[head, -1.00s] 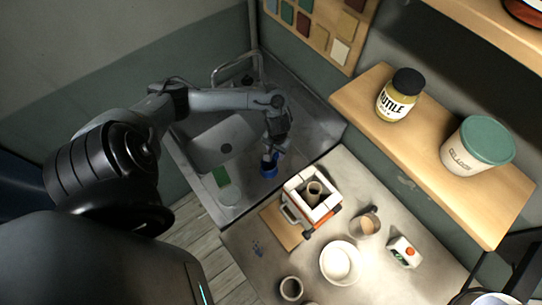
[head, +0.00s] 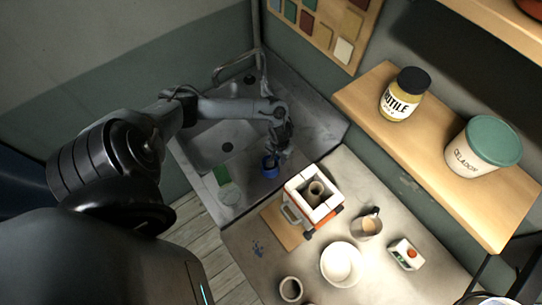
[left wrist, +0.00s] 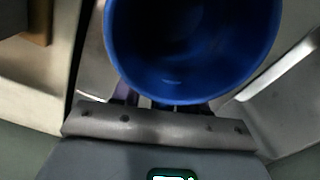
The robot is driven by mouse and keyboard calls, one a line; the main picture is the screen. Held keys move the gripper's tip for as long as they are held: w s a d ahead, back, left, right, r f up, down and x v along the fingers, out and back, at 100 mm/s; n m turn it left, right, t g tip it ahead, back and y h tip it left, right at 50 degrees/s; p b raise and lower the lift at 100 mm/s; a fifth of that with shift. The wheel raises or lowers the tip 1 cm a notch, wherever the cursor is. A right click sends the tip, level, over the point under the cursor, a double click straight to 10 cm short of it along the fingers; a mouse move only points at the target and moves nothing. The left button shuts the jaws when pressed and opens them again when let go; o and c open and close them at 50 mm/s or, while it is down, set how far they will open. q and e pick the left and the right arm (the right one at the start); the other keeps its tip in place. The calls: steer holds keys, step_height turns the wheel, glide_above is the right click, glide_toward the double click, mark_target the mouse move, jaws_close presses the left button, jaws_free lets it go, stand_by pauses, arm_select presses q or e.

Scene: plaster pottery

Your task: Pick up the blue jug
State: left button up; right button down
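The blue jug (head: 269,169) stands on the grey metal sink top, near the edge of the worktable. My left gripper (head: 279,157) is right at the jug's upper right side in the head view. In the left wrist view the blue jug (left wrist: 190,50) fills the upper middle, and I look into its open mouth. The fingers there are mostly hidden behind the jug, so I cannot tell whether they grip it. My right gripper is not in view.
The metal sink (head: 215,145) has its basin left of the jug, with a green pad (head: 222,175) in front. A wooden shelf (head: 440,145) overhangs the right side.

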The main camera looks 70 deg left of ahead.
arm_select(q)
jaws_close()
steer(key=shift+r, duration=0.2)
stand_by(0.4)
